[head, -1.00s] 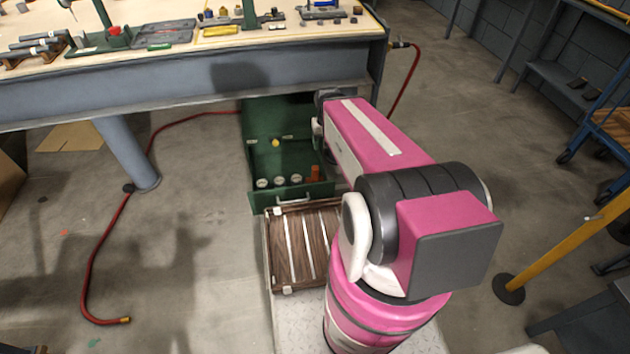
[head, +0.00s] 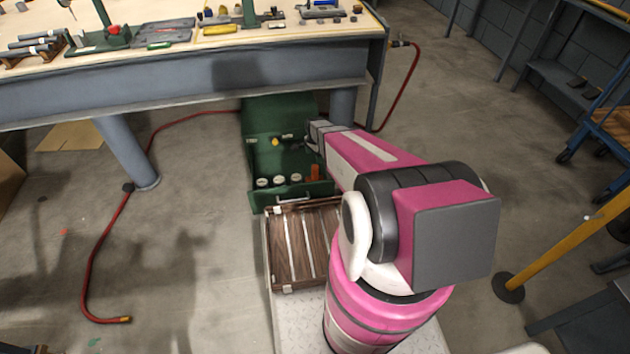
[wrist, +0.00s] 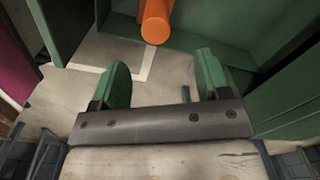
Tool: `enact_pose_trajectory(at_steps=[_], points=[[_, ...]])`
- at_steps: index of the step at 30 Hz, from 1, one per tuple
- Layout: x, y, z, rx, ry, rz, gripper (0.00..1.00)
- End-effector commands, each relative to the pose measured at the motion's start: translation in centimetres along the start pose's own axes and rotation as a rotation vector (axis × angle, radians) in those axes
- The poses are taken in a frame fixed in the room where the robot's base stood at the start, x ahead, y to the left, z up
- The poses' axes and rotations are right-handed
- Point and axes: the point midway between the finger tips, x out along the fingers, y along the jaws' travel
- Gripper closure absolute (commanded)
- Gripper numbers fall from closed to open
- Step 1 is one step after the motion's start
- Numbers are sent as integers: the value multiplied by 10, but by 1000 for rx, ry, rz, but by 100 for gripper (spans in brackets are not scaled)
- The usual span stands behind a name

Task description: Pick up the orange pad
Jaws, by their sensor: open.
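The orange pad (head: 315,172) stands in the right front part of an open green cabinet or box (head: 254,150) under the workbench. In the wrist view the orange pad (wrist: 156,24) shows as a rounded orange piece at the top, cut off by the frame edge. My gripper (wrist: 163,76) is open and empty, its two green-tipped fingers apart. The pad lies beyond the fingertips, roughly in line with the gap, and is not between them. In the head view my gripper (head: 312,138) is at the box's right side, partly hidden by its own wrist.
White round pieces (head: 279,181) sit in a row left of the pad, and a yellow piece (head: 275,142) is behind them. Green walls flank the fingers in the wrist view. The workbench (head: 200,85) overhangs the box. A red hose (head: 88,262) lies on the floor.

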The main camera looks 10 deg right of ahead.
Motion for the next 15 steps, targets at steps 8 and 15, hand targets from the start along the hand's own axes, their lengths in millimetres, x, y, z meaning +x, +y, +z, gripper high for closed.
enact_pose_trajectory(at_steps=[8, 15], points=[[36, 0, 0, -1, -1, 1, 30], [55, 1, 0, -2, 0, 1, 30]])
